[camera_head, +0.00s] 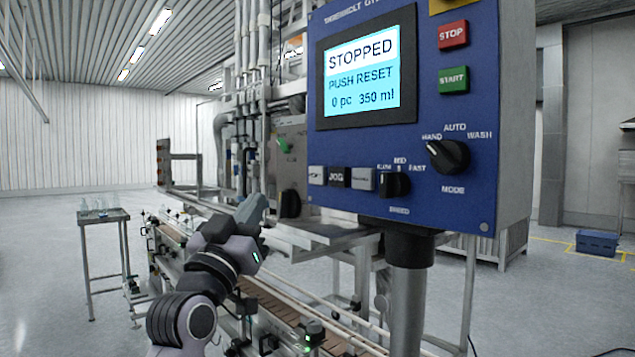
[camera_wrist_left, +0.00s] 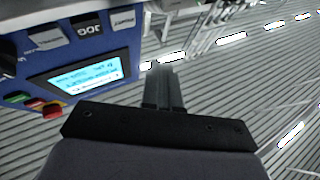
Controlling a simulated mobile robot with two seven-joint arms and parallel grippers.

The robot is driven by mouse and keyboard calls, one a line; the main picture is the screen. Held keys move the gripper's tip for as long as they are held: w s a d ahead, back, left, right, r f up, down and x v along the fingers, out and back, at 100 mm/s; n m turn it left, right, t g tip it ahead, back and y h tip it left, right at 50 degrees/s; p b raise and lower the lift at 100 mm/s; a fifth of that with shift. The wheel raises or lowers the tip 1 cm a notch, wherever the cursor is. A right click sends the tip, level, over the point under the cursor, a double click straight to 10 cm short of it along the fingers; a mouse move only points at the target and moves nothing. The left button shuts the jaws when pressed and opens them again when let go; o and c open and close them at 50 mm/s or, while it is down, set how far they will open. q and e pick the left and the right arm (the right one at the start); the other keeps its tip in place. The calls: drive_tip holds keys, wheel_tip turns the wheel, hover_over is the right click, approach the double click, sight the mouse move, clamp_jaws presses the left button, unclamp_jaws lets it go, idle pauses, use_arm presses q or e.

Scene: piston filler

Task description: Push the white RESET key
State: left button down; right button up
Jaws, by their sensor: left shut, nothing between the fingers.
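The blue control panel (camera_head: 430,100) stands on a post at the right of the head view. Its screen (camera_head: 366,72) reads STOPPED, PUSH RESET, 0 pc, 350 ml. Below the screen are a pale key (camera_head: 317,175), the black JOG key (camera_head: 339,177) and another pale key (camera_head: 362,179). The pale keys' lettering is too small to tell which is RESET. The keys also show in the left wrist view, with JOG (camera_wrist_left: 90,28) in the middle. My left gripper (camera_head: 254,208) is shut and empty, left of and below the keys, apart from the panel. It also shows in the wrist view (camera_wrist_left: 164,75).
Red STOP (camera_head: 452,34) and green START (camera_head: 453,80) buttons sit at the panel's upper right. Black SPEED (camera_head: 394,185) and MODE (camera_head: 448,156) knobs are right of the keys. The filler's pipes and conveyor (camera_head: 275,310) lie behind. A small table (camera_head: 103,216) stands at left.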

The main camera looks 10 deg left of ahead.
sight(316, 175)
use_arm(q)
drive_tip(key=shift+t, duration=0.4)
wheel_tip(316, 175, up, 4)
drive_tip(key=shift+r, duration=0.1)
use_arm(e)
drive_tip(key=shift+w, duration=0.45)
use_arm(q)
drive_tip(key=w+d, duration=0.4)
drive_tip(key=w, duration=0.1)
drive_tip(key=shift+w+d+p, duration=0.3)
drive_tip(key=shift+w, duration=0.05)
drive_tip(key=shift+w+d, duration=0.4)
drive_tip(key=shift+w, duration=0.15)
use_arm(e)
drive_tip(key=shift+r, duration=0.45)
use_arm(q)
drive_tip(key=shift+p, duration=0.3)
use_arm(e)
drive_tip(key=shift+r, duration=0.1)
use_arm(q)
drive_tip(key=shift+w+d, duration=0.3)
drive_tip(key=shift+w, duration=0.05)
use_arm(e)
drive_tip(key=shift+r, duration=0.2)
use_arm(q)
drive_tip(key=shift+w+d+p, duration=0.1)
drive_tip(key=shift+p, duration=0.2)
use_arm(e)
drive_tip(key=shift+r, duration=0.15)
